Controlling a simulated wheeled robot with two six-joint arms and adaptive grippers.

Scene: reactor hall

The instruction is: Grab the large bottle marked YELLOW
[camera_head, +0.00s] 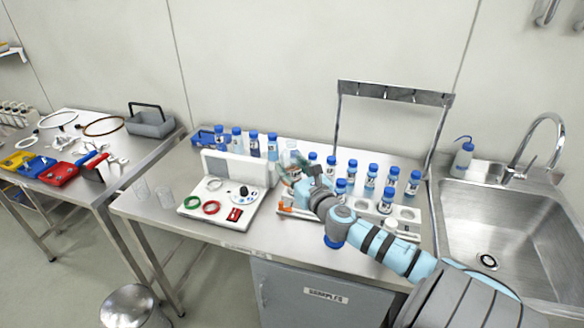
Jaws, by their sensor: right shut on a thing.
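My right arm reaches in from the lower right, and its gripper (289,173) is at the middle of the steel bench. It is shut on a clear vessel (291,154), partly hidden by the fingers. I cannot read any marking on this vessel. The label words are too small to read, so I cannot tell which bottle is marked YELLOW. My left gripper is not in view.
A white device (225,196) with green and red rings stands left of the gripper. Two clear beakers stand near the bench's left end. A metal frame (396,95) rises behind the rack. A sink (493,225) is at the right.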

